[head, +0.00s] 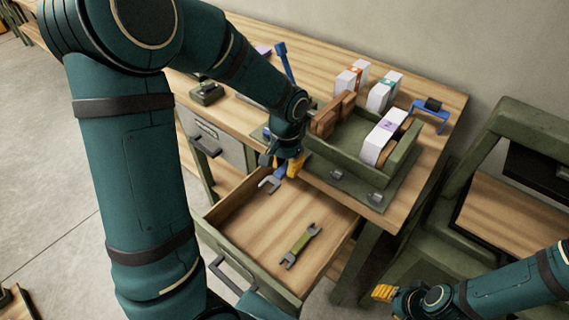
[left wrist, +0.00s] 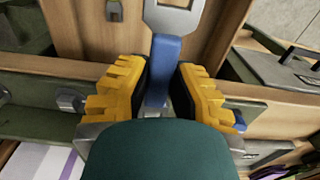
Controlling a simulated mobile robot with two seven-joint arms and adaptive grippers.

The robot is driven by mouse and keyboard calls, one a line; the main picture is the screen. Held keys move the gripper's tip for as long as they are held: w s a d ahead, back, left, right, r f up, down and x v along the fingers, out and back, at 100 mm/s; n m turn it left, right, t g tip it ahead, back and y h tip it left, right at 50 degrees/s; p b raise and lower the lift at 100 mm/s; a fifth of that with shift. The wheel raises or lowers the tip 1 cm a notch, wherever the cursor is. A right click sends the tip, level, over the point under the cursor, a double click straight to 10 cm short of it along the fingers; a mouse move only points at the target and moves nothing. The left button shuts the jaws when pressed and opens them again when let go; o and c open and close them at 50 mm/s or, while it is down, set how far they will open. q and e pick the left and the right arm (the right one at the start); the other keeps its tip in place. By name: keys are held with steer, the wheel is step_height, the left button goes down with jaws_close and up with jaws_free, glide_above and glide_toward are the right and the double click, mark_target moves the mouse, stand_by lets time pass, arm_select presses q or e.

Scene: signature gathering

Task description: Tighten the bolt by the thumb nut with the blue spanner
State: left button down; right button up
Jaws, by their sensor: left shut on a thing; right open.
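My left gripper (head: 284,167) is shut on the blue spanner (head: 270,184), held above the open drawer with its grey jaw downward. In the left wrist view, the spanner's blue handle (left wrist: 164,62) lies between the yellow fingers of the gripper (left wrist: 160,88). Two grey metal fittings, one left (head: 337,174) and one right (head: 376,197), sit on the green plate at the bench front. I cannot tell which is the bolt by the thumb nut. The spanner is apart from both. My right gripper (head: 384,293) is open and empty at the lower right.
The drawer (head: 251,221) stands open with a green spanner (head: 300,245) lying in it. A green tray (head: 331,148) on the bench holds wooden pieces and a white box (head: 377,138). A green chair-like frame (head: 443,215) stands at the right.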

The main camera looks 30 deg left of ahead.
stand_by(0.3)
arm_select(q)
steer(key=shift+r+p, duration=1.85)
steer(key=shift+r, duration=0.45)
steer(key=shift+f, duration=0.1)
